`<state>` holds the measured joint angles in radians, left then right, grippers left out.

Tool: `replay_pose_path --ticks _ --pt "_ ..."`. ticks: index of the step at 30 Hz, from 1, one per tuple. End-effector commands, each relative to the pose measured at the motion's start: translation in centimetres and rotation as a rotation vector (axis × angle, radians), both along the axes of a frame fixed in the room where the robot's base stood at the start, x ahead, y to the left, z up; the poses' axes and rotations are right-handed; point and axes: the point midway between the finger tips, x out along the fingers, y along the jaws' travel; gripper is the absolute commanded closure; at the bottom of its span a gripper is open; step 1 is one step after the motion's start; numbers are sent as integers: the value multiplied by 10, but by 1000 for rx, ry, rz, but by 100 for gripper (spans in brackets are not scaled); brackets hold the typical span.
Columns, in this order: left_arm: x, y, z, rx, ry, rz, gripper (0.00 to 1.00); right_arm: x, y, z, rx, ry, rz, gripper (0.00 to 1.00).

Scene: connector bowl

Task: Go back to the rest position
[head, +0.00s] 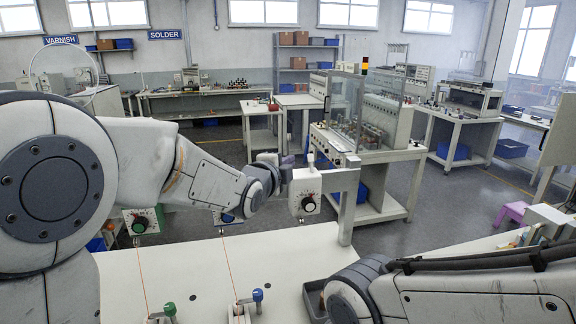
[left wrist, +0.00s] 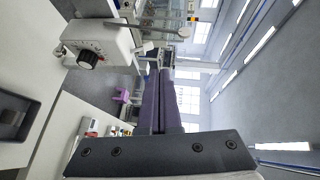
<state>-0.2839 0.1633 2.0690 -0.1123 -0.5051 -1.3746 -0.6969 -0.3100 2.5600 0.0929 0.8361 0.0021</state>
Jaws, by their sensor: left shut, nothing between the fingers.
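My left arm comes in from the left in the head view and reaches over the white table (head: 200,262). Its gripper (head: 288,160) is at the far side of the table, beside a white box with a black dial (head: 308,204). In the left wrist view the purple fingers (left wrist: 165,75) lie together, shut and empty. The dial box also shows in the left wrist view (left wrist: 98,45), to the upper left of the fingers. Part of my right arm shows at the lower right of the head view; its gripper is outside the picture.
Green-capped (head: 169,308) and blue-capped (head: 257,295) posts stand near the front. A grey tray (head: 314,297) lies by my right arm. Further back stands a glass-screened bench (head: 366,155).

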Motion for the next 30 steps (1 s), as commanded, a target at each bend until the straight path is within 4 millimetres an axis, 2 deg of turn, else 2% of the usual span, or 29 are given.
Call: replay_pose_path --ticks 7,11,14,17,21,24,27,30 --pt "-3 -2 -3 -10 18 0 100 0 0 0 0 0 0 31" --pt "-30 -13 -29 -94 184 9 100 0 0 -3 0 0 0 31" --pt "-78 -24 -69 -209 434 54 100 0 0 -7 0 0 0 31" --pt "-141 -29 -112 -318 721 152 100 0 0 -10 0 0 0 31" --pt "-236 -20 -161 -413 1070 362 100 0 0 -15 0 0 1 31" --pt "-298 -5 -184 -439 1258 539 100 0 0 -17 0 0 1 31" --pt "-346 11 -198 -439 1381 699 100 0 0 -19 0 0 1 31" --pt "-378 23 -205 -432 1450 818 100 0 0 -20 0 0 1 31"
